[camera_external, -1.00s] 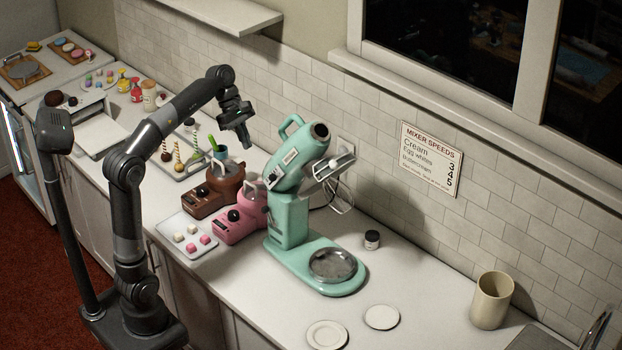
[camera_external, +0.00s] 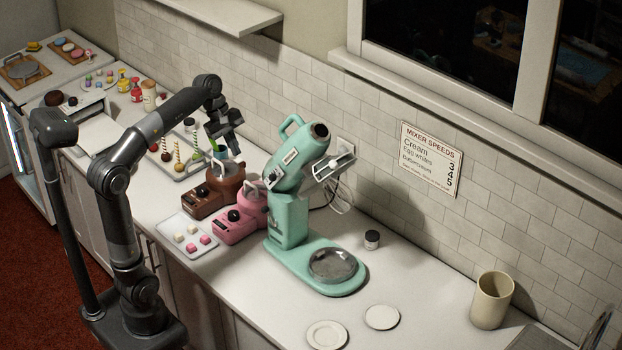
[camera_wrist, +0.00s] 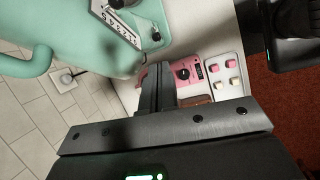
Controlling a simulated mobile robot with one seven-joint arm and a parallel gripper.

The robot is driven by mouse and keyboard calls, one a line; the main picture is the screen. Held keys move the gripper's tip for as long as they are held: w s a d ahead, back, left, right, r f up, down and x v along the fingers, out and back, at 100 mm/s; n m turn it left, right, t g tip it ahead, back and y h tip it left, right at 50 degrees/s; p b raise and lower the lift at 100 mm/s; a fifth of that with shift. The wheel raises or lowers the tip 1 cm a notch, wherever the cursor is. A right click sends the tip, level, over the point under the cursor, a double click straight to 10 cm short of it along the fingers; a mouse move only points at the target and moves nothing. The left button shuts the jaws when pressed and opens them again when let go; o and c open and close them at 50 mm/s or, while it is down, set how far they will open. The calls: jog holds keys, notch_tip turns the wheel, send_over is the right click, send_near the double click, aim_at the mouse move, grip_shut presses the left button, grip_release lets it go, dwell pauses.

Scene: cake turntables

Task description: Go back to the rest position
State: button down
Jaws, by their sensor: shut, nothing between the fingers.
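My gripper (camera_external: 236,148) hangs in the air above the brown chocolate machine (camera_external: 214,190), left of the mint-green stand mixer (camera_external: 290,205) in the external view. Its fingers are shut with nothing between them. In the wrist view the shut fingers (camera_wrist: 158,85) point toward the counter. The green mixer (camera_wrist: 95,35) fills the upper left there, and the pink machine (camera_wrist: 190,75) shows just right of the fingers. My arm is bent, with its elbow high on the left.
A tray of pink and white cubes (camera_external: 188,235) lies in front of the machines. A dark jar (camera_external: 372,239), two small white plates (camera_external: 381,317) and a beige canister (camera_external: 491,300) stand to the right. A tray of cake pops (camera_external: 166,157) stands behind my arm.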

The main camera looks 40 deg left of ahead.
jog(key=s+a+f+m+t+y, duration=0.3)
jog(key=s+f+m+t+y, duration=0.1)
jog(key=s+f+m, duration=1.2)
notch_tip(320, 180, down, 5)
jog(key=shift+s+a+r, duration=0.1)
jog(key=shift+s+a, duration=0.1)
jog(key=shift+s, duration=0.2)
jog(key=c, duration=2.1)
grip_release()
jog(key=shift+c, duration=0.2)
